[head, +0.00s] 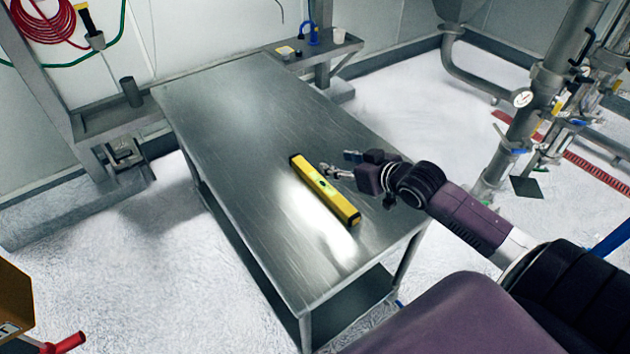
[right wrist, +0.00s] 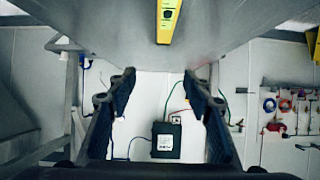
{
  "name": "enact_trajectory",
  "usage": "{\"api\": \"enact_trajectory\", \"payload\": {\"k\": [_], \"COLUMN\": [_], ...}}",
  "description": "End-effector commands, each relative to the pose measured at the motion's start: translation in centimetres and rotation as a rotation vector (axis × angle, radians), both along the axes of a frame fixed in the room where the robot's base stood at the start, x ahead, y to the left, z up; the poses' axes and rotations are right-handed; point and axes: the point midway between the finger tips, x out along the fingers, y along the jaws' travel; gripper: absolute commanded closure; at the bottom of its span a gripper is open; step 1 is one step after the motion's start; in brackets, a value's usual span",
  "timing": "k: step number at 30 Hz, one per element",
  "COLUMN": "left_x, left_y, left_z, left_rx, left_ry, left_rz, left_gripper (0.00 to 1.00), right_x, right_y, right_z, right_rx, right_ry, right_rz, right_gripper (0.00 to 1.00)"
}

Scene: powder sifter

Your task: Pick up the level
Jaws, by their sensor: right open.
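The level (head: 325,189) is a yellow bar with black ends. It lies flat on the metal table (head: 240,115), to the right of the table's middle. My right gripper (head: 338,164) is open and empty, just right of the level's far half in the head view. I cannot tell from the head view how high it is above the table. In the right wrist view the level (right wrist: 168,20) shows at the top edge, beyond the open fingers (right wrist: 160,100) and apart from them. My left gripper is not in view.
The rest of the tabletop is clear. Steel pipes with a gauge (head: 522,98) stand at the right. A side shelf with a blue item (head: 312,36) is behind the table. A brown box (head: 14,300) and a red handle (head: 68,343) are at the lower left.

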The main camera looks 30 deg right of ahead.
Motion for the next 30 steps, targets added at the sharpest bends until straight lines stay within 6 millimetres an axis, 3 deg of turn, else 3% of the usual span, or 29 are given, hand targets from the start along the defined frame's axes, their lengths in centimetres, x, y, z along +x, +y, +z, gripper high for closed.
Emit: {"api": "enact_trajectory", "payload": {"k": [1, 13, 20, 30], "left_x": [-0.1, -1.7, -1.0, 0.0], "left_y": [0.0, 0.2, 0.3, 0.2], "left_z": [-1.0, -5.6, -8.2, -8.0], "left_rx": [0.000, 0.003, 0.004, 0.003], "left_ry": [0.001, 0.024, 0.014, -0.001], "left_rz": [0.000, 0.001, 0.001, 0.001], "left_gripper": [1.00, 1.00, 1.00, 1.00], "right_x": [-0.2, -0.2, -0.2, 1.5], "right_y": [0.1, 0.1, 0.1, 0.3], "right_z": [-1.4, -5.8, -8.4, -9.4], "right_rx": [0.003, 0.002, 0.002, 0.004], "right_ry": [0.007, 0.007, 0.007, 0.006], "right_rz": [0.000, 0.001, 0.000, -0.001], "right_gripper": [0.54, 0.54, 0.54, 0.54]}}
